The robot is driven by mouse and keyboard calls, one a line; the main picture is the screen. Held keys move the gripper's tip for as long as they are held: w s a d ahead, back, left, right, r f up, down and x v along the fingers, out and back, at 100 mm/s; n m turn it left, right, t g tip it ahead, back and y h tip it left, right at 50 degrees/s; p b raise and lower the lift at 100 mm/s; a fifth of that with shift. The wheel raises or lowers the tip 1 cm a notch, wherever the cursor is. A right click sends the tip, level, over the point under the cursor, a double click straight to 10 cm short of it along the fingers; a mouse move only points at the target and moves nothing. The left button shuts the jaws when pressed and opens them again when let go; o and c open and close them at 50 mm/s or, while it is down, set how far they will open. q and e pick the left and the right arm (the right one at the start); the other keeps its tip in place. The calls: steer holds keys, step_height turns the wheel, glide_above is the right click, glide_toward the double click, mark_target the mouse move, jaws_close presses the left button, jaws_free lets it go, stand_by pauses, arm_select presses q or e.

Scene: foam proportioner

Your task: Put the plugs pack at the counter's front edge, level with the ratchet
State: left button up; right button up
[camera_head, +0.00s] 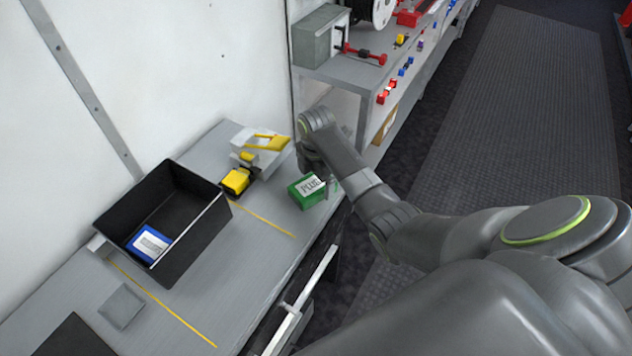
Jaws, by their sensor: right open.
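The plugs pack is a green box with a white label reading "PLUG" (306,192). It stands on the grey counter (255,250), close to the front edge at the far end. My right arm comes in from the right and bends down beside the pack. My right gripper (328,184) is open at the pack's far right side, partly hidden by the pack and my arm. I cannot tell whether its fingers touch the pack. I cannot make out a ratchet for certain. My left gripper is not in view.
A black bin (190,245) holds a blue and white pack (149,243). Behind the plugs pack are a yellow block (235,181) and a pale device with a yellow lever (268,143). Yellow lines cross the counter. An open drawer (305,300) juts from the front.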

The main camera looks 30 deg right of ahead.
mark_target(316, 182)
steer(key=shift+r+b, duration=0.45)
steer(key=shift+r, duration=2.6)
